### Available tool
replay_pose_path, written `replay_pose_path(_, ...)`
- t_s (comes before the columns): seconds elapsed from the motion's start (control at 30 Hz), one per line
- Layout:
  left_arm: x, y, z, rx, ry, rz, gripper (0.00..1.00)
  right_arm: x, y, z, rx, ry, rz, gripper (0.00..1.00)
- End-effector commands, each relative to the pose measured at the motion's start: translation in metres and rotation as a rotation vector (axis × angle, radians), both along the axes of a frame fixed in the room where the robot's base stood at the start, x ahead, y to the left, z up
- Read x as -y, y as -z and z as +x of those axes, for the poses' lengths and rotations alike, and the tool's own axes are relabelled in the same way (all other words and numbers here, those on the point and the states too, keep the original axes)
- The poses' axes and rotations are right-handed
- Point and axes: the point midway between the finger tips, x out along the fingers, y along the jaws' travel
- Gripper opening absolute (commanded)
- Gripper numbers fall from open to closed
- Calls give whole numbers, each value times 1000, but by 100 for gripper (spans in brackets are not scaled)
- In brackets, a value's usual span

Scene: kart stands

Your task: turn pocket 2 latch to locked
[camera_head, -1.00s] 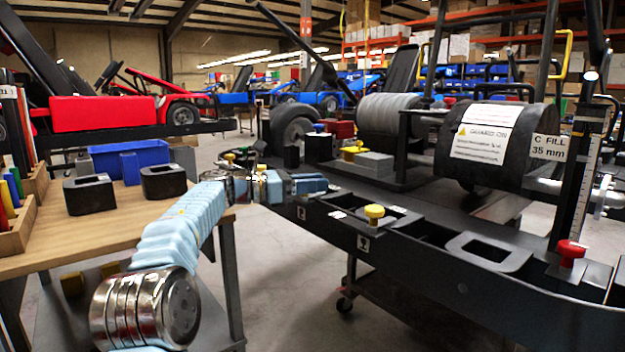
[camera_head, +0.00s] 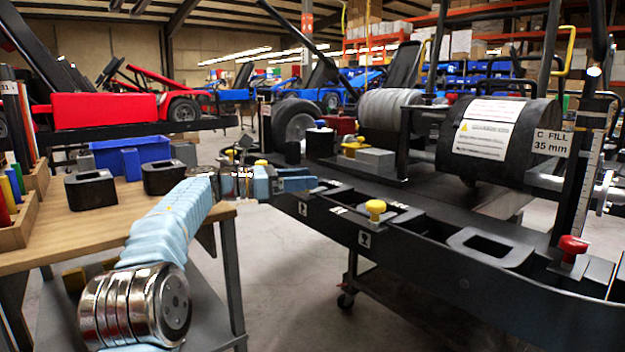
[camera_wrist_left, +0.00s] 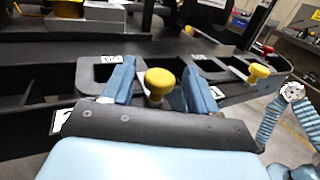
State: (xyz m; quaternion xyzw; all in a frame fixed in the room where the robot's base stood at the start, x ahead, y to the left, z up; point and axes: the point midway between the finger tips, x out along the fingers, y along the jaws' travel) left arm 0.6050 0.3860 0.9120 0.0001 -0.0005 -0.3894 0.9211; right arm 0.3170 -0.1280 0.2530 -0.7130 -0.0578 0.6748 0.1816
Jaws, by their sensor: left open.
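My left gripper (camera_head: 305,182) is open over the far left part of the black rack (camera_head: 460,275), its fingers pointing right. In the left wrist view, my two blue fingers (camera_wrist_left: 157,88) stand on either side of a yellow latch knob (camera_wrist_left: 159,83), with a visible gap each side. I cannot read which pocket this knob belongs to. Another yellow knob (camera_wrist_left: 258,72) stands farther right there. In the head view, a yellow knob (camera_head: 375,208) stands on the rack nearer to me, and a red knob (camera_head: 572,246) at the right end.
A wooden bench (camera_head: 100,230) at left holds two black blocks (camera_head: 90,189) and a blue bin (camera_head: 130,153). A black drum (camera_head: 495,140) sits behind the rack at right. Open floor lies between bench and rack.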

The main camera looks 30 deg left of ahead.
Motion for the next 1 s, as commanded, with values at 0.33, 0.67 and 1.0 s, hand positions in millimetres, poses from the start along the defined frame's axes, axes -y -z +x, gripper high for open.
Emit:
replay_pose_path(0.33,-60,0,-58,1,-4,1,58,2,5,1,1,3,-2,43)
replay_pose_path(0.67,-78,0,-76,1,0,0,58,2,4,1,1,3,-2,43)
replay_pose_path(1.0,-78,0,-75,1,-1,0,58,2,4,1,1,3,-2,43)
